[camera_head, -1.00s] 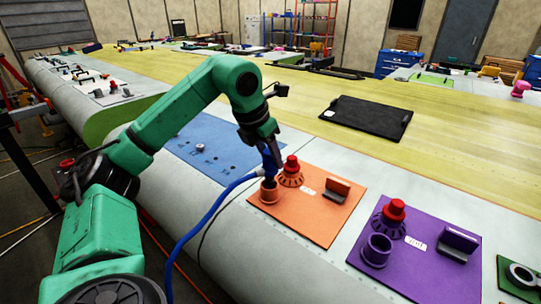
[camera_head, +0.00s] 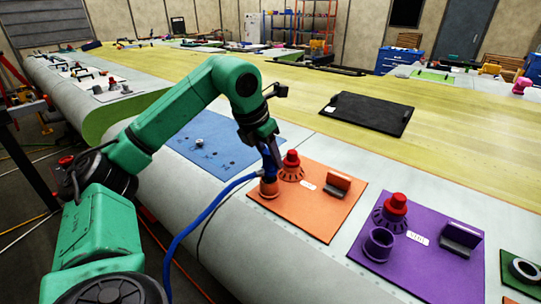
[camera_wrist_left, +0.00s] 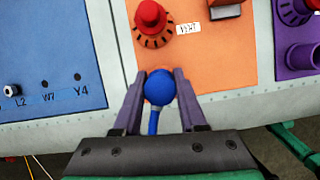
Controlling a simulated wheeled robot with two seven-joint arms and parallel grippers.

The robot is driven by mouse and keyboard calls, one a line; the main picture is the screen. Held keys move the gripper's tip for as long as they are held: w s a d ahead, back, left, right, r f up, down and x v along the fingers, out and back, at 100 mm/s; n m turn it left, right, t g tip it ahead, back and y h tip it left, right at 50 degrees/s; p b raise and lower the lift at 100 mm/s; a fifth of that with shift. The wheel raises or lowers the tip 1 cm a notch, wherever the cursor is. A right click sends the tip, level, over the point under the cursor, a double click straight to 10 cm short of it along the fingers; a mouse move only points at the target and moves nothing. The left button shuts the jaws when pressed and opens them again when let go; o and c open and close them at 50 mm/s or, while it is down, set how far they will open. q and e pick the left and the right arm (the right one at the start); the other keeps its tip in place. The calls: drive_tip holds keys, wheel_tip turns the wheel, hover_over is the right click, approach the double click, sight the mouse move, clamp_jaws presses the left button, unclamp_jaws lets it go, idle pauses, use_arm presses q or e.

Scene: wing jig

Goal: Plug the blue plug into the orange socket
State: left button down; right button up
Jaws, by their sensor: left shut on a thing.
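The blue plug (camera_wrist_left: 160,88) is between the fingers of my left gripper (camera_head: 270,163), which is shut on it. The left wrist view also shows the gripper (camera_wrist_left: 162,84) with a finger on each side of the plug. The orange socket (camera_head: 269,188) stands at the near left of the orange panel (camera_head: 320,217). The plug is directly over the socket in the head view, its lower end at the socket's mouth. The gripper hides part of this, so I cannot tell how deep it sits. In the wrist view the plug hides the socket. My right gripper is not in view.
A red knob (camera_head: 292,160) stands just behind the socket, and a grey bracket (camera_head: 336,187) is to the right. A purple panel (camera_head: 408,266) with its own purple socket (camera_head: 378,244) lies farther right. The blue cable (camera_head: 196,224) hangs over the near edge.

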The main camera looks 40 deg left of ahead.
use_arm(q)
drive_tip(key=shift+f+b, duration=0.55)
drive_tip(key=shift+f, duration=0.25)
drive_tip(key=shift+c, duration=1.9)
unclamp_jaws()
drive_tip(key=shift+r, duration=0.1)
drive_tip(key=v, duration=0.7)
drive_tip(key=shift+r+p, duration=0.25)
drive_tip(key=shift+p, duration=0.1)
drive_tip(key=p+v, duration=0.3)
drive_tip(key=v, duration=0.4)
drive_tip(key=shift+s+p, duration=0.3)
